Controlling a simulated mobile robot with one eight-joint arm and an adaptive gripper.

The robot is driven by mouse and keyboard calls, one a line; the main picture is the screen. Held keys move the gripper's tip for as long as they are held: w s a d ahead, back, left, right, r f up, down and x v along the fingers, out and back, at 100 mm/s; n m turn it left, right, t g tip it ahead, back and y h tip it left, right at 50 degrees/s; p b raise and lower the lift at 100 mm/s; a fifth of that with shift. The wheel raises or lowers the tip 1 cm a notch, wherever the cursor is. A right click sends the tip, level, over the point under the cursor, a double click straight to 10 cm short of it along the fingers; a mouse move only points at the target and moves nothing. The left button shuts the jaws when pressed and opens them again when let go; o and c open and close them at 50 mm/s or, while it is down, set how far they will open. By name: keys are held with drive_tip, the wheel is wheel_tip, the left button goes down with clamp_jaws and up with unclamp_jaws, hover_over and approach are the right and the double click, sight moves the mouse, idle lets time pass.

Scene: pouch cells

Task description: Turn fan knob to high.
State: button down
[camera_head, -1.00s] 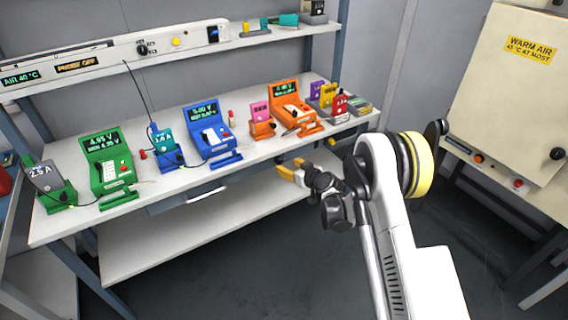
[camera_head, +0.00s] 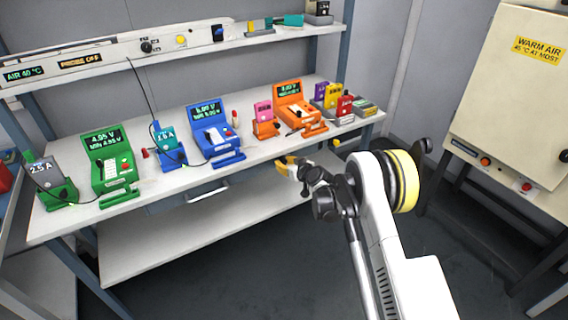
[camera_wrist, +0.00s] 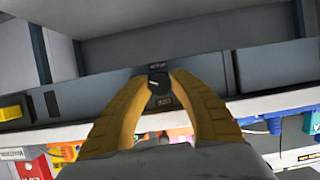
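A small black knob (camera_wrist: 158,83) with a pale mark sits on a dark grey panel (camera_wrist: 100,88) in the wrist view. Small labels lie above and below it, too small to read. My gripper (camera_wrist: 159,75) has its two yellow curved fingers on either side of the knob, with a gap between the tips. I cannot tell whether they touch it. In the head view my gripper (camera_head: 284,164) is at the bench's front edge, and the knob is not visible there. Another black knob (camera_head: 146,46) is on the white panel of the upper shelf.
The white bench (camera_head: 110,212) carries green (camera_head: 110,170), blue (camera_head: 212,135) and orange (camera_head: 295,105) stations with displays. A drawer handle (camera_head: 207,197) is under its front edge. A cream cabinet (camera_head: 510,90) stands at right. The floor between is clear.

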drive_tip(key=shift+m+g+y, duration=0.7)
drive_tip(key=shift+m+y, duration=0.6)
drive_tip(key=shift+m, duration=0.8)
drive_tip(key=c, duration=1.1)
unclamp_jaws()
drive_tip(key=shift+d, duration=0.15)
drive_tip(key=shift+s+d+r, duration=0.15)
drive_tip(key=shift+s+d, duration=0.05)
drive_tip(key=shift+s, duration=0.1)
drive_tip(key=s+d, duration=0.8)
drive_tip(key=d, duration=0.1)
drive_tip(key=shift+s, duration=0.25)
